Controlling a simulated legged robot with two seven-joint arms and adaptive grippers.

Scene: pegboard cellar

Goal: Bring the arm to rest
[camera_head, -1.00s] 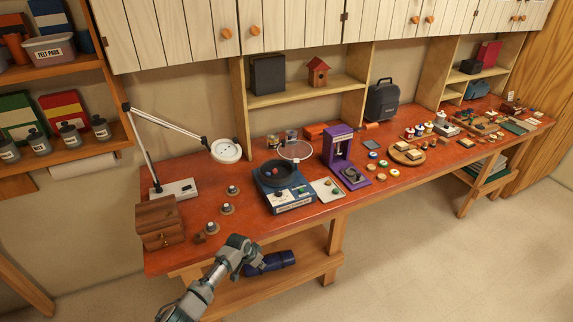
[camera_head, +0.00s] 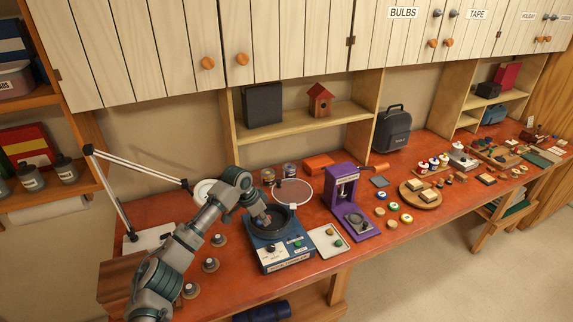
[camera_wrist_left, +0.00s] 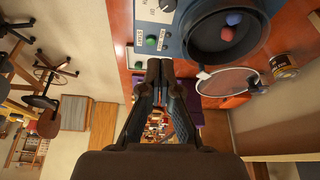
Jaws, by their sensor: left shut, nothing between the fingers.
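My left arm reaches in from the lower left in the head view, over the red bench top (camera_head: 130,213). My left gripper (camera_head: 263,219) is at the black bowl (camera_head: 291,222) of a blue machine (camera_head: 286,258), and the arm hides part of the bowl. Whether it touches the bowl I cannot tell. In the left wrist view the gripper (camera_wrist_left: 160,66) has its two dark fingers together with nothing between them. The bowl (camera_wrist_left: 250,55) is to the upper right there, with a blue and a red ball in it. My right gripper is not in view.
A white lamp (camera_head: 133,168) stands behind my arm. A purple press (camera_head: 343,193) and a white tray (camera_head: 322,249) with small pieces are right of the machine. A round clear-topped ring (camera_head: 293,192) is behind it. Wooden drawers (camera_head: 118,272) are partly hidden by my arm.

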